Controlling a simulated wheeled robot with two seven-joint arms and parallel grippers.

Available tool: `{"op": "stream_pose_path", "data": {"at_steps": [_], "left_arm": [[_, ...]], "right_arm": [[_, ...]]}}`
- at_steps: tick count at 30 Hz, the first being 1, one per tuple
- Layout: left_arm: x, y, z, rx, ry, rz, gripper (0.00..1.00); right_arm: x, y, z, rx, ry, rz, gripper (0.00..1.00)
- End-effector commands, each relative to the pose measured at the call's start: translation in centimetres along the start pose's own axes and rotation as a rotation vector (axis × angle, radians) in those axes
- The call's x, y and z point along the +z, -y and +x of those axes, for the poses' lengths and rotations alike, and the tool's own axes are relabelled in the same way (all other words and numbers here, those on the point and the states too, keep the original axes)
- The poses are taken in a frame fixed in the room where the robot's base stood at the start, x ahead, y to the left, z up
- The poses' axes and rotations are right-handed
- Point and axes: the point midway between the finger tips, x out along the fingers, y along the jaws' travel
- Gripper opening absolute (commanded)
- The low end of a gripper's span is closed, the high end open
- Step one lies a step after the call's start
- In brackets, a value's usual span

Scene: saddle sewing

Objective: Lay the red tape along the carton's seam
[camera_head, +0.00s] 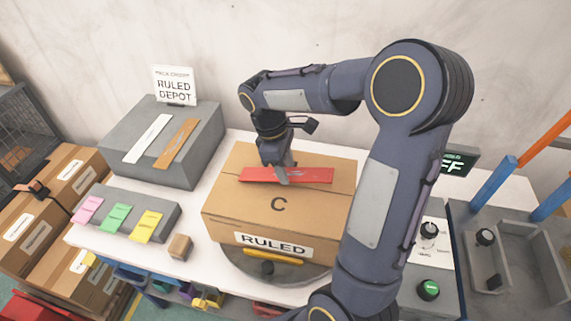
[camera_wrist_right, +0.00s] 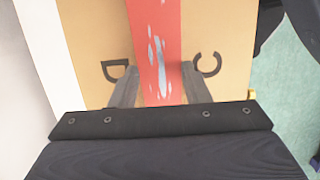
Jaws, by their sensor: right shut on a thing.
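The red tape (camera_head: 312,175) is a flat strip running left to right over the top of the brown carton (camera_head: 230,205). My right gripper (camera_head: 283,177) is shut on the tape near its middle, from above. In the right wrist view the tape (camera_wrist_right: 155,40) passes between the two fingers (camera_wrist_right: 157,88), with pale glossy patches on it. The carton top (camera_wrist_right: 95,45) shows a letter on each side of the tape. I cannot tell whether the tape touches the carton. The seam is not clearly visible. My left gripper is not in view.
The carton stands on a round grey turntable (camera_head: 232,265). A grey block (camera_head: 190,125) with white and brown strips stands at the back left. A smaller block (camera_head: 170,215) holds pink, green and yellow pieces. A small box (camera_head: 180,247) stands nearby. Grey trays (camera_head: 530,240) are at right.

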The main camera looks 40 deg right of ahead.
Motion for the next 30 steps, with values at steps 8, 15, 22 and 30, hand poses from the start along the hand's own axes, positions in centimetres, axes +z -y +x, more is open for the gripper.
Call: {"op": "stream_pose_path", "data": {"at_steps": [8,15,22,30], "left_arm": [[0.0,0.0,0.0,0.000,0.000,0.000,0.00],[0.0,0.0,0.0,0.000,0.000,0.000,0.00],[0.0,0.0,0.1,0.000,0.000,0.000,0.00],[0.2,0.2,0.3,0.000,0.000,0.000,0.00]], "right_arm": [[0.0,0.0,0.0,0.000,0.000,0.000,0.57],[0.0,0.0,0.0,0.000,0.000,0.000,0.68],[-0.1,0.0,-0.9,0.002,-0.001,0.000,0.68],[-0.1,0.0,-5.5,0.003,-0.004,0.001,0.68]]}}
